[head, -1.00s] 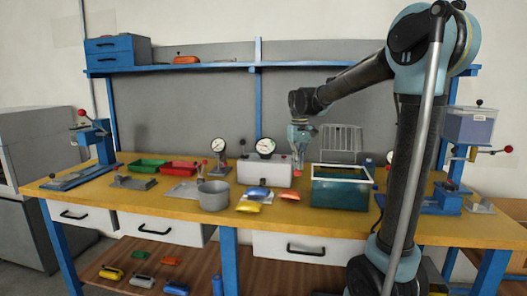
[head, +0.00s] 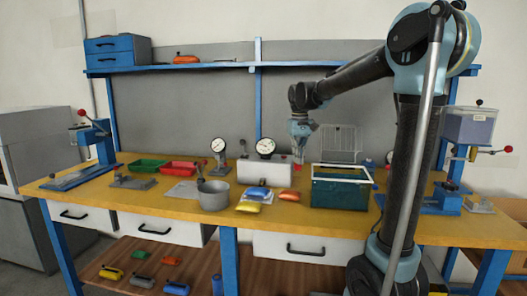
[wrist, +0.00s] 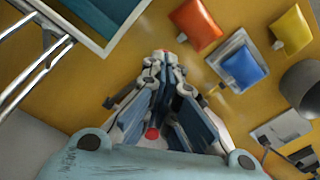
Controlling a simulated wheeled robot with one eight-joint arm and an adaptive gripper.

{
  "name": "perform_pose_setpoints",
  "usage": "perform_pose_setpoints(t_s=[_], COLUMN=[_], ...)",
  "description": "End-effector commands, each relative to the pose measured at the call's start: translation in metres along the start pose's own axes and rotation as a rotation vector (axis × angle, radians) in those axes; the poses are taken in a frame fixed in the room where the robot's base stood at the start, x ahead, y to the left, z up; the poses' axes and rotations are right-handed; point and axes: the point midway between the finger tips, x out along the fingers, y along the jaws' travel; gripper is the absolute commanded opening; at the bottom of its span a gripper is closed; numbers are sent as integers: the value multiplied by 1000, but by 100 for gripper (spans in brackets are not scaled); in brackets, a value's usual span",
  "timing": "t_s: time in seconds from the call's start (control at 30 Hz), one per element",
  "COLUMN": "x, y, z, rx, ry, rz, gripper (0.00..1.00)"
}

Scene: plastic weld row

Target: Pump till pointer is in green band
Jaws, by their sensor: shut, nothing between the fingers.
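A white box (head: 262,175) stands mid-bench with a round white-faced gauge (head: 265,148) on top. A second gauge (head: 218,146) stands on a post to its left. The pointers and any green band are too small to read. My gripper (head: 299,162) hangs near the right end of the white box, with a small red spot at its lower end. In the wrist view my gripper (wrist: 165,60) has its fingers together, pointing at the bench top. A red knob (wrist: 152,133) shows beside the fingers; I cannot tell whether they touch it. A pump lever is not clearly visible.
A teal open-topped bin (head: 340,193) stands right of my gripper, with a wire rack (head: 340,140) behind. A grey pot (head: 213,196) and coloured packets, including a yellow one (head: 247,207), lie in front of the white box. Red (head: 180,168) and green (head: 148,165) trays are left.

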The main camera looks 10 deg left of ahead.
Motion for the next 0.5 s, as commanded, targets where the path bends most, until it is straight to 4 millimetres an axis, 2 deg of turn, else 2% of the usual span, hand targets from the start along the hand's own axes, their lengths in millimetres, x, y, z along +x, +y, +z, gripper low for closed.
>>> perform_pose_setpoints(t_s=[0.5], x=[-48], y=[7], z=[-12], rx=[-1], ry=[0], rz=[0], gripper=[0])
